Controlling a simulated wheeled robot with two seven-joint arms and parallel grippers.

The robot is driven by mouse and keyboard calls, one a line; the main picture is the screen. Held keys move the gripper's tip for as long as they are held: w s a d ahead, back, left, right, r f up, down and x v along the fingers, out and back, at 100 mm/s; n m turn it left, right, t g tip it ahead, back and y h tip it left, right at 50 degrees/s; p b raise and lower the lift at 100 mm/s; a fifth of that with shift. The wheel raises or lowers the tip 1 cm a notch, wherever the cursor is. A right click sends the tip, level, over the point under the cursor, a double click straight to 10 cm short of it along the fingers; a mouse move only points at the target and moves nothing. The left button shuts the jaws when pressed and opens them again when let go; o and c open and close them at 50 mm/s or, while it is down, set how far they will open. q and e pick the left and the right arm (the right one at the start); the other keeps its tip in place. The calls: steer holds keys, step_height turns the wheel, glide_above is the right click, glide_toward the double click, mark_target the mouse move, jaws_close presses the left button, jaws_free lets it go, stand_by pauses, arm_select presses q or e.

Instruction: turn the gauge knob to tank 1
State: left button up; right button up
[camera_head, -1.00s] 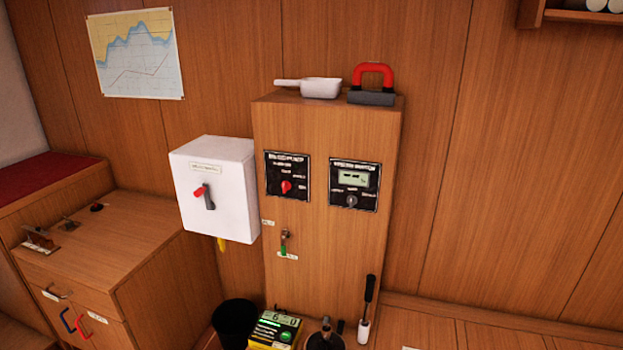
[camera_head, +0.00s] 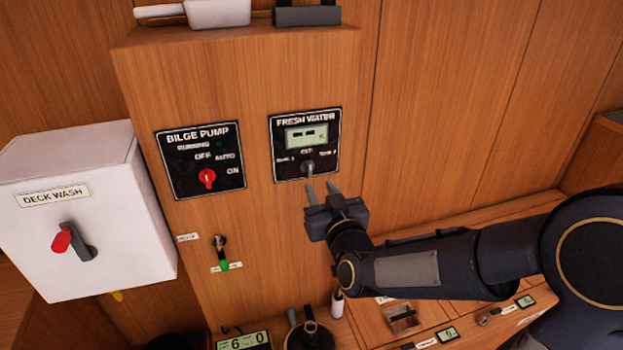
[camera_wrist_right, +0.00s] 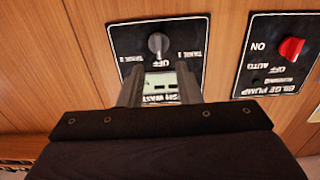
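The fresh water gauge panel (camera_head: 287,129) is black with a small display and sits on the wooden cabinet front. Its grey knob (camera_head: 308,167) is at the panel's lower middle, with the pointer near the OFF mark between Tank 1 on the left and Tank 2 on the right. The knob also shows in the right wrist view (camera_wrist_right: 158,44), where the panel appears upside down. My right gripper (camera_head: 322,192) is open and empty, just below and in front of the knob. Its fingers (camera_wrist_right: 160,88) stand apart and do not visibly touch the knob. My left gripper is out of view.
The bilge pump panel (camera_head: 201,160) with a red knob is left of the gauge. A white deck wash box (camera_head: 88,212) with a red-tipped lever juts out at the left. A key with a green tag (camera_head: 222,252) is below. A white scoop (camera_head: 195,14) lies on the cabinet top.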

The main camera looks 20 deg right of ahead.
mark_target(310, 170)
steer(key=w, duration=0.7)
steer(key=shift+a, duration=0.1)
steer(key=shift+c, duration=0.3)
jaws_close()
